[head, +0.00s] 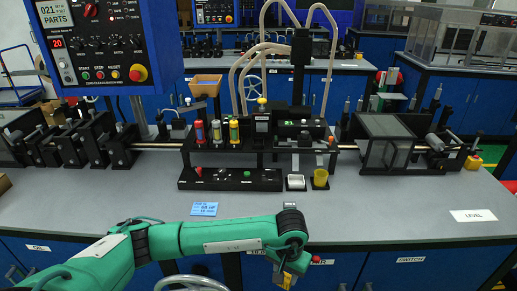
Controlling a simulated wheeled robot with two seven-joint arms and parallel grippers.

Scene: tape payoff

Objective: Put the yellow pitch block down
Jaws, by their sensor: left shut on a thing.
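My left arm reaches in from the lower left across the front of the bench. My left gripper (287,276) points down at the bottom edge of the head view, in front of the bench's front edge. It is shut on the yellow pitch block (286,282), which is small and partly hidden by the gripper. The block appears clear of the bench top. My right gripper is not in view.
The grey bench top (400,215) is largely bare along its front. A blue card (204,209) and a LEVEL label (473,215) lie there. A control panel (108,45) hangs upper left.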

